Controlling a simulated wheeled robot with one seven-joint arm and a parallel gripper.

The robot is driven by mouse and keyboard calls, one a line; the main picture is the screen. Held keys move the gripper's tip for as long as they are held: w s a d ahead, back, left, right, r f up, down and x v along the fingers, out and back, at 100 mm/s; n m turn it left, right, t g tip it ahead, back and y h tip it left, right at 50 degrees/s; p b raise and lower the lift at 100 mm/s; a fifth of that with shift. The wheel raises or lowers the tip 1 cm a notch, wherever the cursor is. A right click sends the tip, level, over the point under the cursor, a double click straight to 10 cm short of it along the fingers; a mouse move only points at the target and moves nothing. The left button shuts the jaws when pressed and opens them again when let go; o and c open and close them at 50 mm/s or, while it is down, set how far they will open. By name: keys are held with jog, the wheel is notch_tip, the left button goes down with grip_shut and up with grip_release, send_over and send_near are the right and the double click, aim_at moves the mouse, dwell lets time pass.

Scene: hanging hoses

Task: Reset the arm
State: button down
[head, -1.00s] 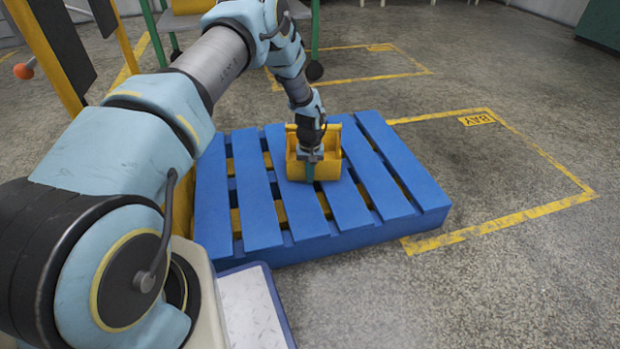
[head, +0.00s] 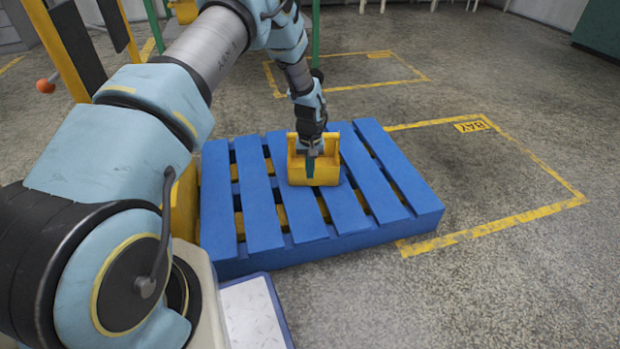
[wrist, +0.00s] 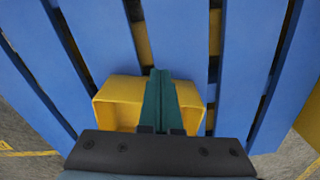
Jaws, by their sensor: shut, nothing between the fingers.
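My gripper (head: 311,167) points down over the blue pallet, in front of or above a yellow open box with raised ends (head: 325,173). In the wrist view the green fingers (wrist: 158,100) are together, with nothing between them. The yellow box (wrist: 118,100) shows behind and on both sides of the fingers there. I cannot tell whether the fingers touch it. My arm reaches in from the left of the head view, bent down at the wrist.
The blue slatted pallet (head: 258,205) lies on the grey floor, with yellow showing through its gaps. A yellow-taped bay (head: 530,160) to the right is empty. A yellow post with dark panels (head: 50,45) and an orange ball (head: 45,85) stand at the left.

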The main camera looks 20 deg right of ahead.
jog(key=a+r+n, duration=0.2)
jog(key=a+r, duration=1.7)
jog(key=r, duration=0.3)
jog(key=s+a+r+n+t+p, duration=0.1)
jog(key=s+a+r, duration=0.4)
jog(key=s+a, duration=0.3)
jog(key=s+a+r+t, duration=0.1)
jog(key=s+a+r, duration=0.5)
jog(key=s+a, duration=0.2)
notch_tip(320, 180, up, 36)
jog(key=p, duration=3.7)
jog(key=shift+w+d+r, duration=0.2)
jog(key=shift+w+d, duration=0.1)
